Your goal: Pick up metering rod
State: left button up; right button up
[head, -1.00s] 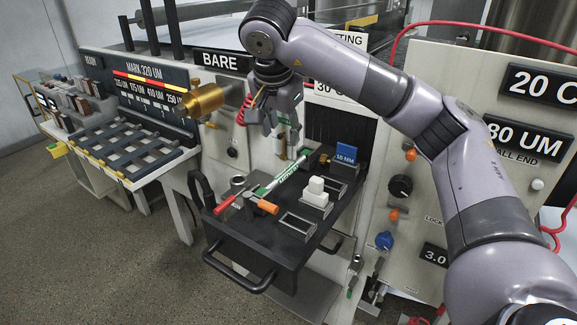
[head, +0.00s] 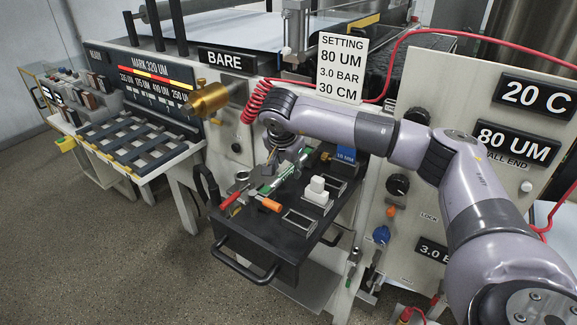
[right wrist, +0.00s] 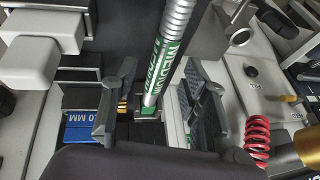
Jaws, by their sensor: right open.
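The metering rod (head: 298,161) lies on the black cart top in the head view, partly hidden by my right gripper (head: 275,172). In the right wrist view the rod (right wrist: 170,45) has a ribbed metal length and a green and white lettered label. My right gripper is open and empty, low over the rod. In the wrist view its two fingers (right wrist: 160,98) stand on either side of the rod, with gaps visible between. I cannot tell how far below the fingertips the rod lies. My left gripper is not in view.
The black cart (head: 262,242) also holds a red-handled tool (head: 231,198), an orange-handled tool (head: 270,204), white blocks (head: 317,188) and a blue marked block (head: 346,154). A brass cylinder (head: 208,99) juts from the machine panel behind. Open floor lies at front left.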

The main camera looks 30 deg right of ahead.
jog(key=shift+w+d+f, duration=0.2)
jog(key=shift+f, duration=0.45)
jog(key=shift+c, duration=0.2)
grip_shut()
